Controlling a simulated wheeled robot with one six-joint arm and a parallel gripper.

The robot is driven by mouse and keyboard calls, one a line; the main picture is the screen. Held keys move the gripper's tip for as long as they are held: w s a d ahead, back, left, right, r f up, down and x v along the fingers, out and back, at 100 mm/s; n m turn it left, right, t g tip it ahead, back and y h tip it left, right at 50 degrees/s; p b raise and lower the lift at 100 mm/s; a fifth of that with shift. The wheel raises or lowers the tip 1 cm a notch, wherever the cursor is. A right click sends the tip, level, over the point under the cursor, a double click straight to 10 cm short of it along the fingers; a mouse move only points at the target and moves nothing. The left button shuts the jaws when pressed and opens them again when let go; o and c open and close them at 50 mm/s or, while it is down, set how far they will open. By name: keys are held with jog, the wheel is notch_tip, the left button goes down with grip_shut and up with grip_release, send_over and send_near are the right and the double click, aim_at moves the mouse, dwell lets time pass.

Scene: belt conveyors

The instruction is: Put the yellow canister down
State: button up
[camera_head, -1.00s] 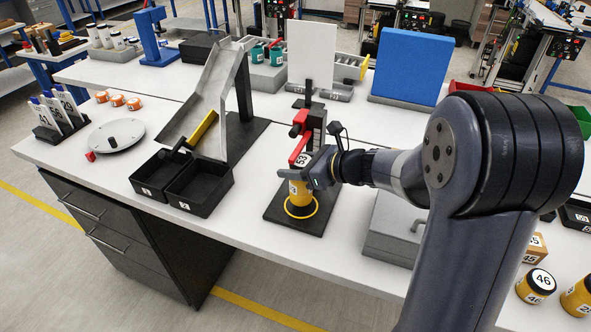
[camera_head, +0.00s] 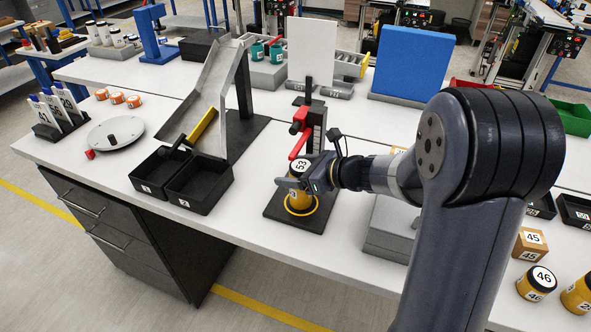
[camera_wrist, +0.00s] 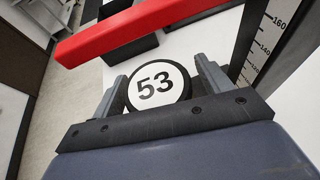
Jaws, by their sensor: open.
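The yellow canister (camera_head: 300,201), with a black lid and a white label 53, stands upright inside the yellow ring on a black base plate (camera_head: 281,210). The plate belongs to a height gauge (camera_head: 313,128) with a red arm. In the wrist view, the lid (camera_wrist: 157,86) sits between the fingers of my gripper (camera_wrist: 157,88). My gripper is open around the top of the canister, with a finger on each side. It also shows in the head view (camera_head: 302,186), where it hides part of the canister's side.
The gauge's red arm (camera_wrist: 150,27) lies close beyond the canister. Two black bins (camera_head: 203,187) and a sloped chute (camera_head: 203,95) stand to the left. A grey block (camera_head: 388,240) is on the right. Canister 46 (camera_head: 536,285) and a box marked 45 (camera_head: 530,245) stand farther right.

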jog(key=shift+r, duration=0.2)
jog(key=v, duration=1.2)
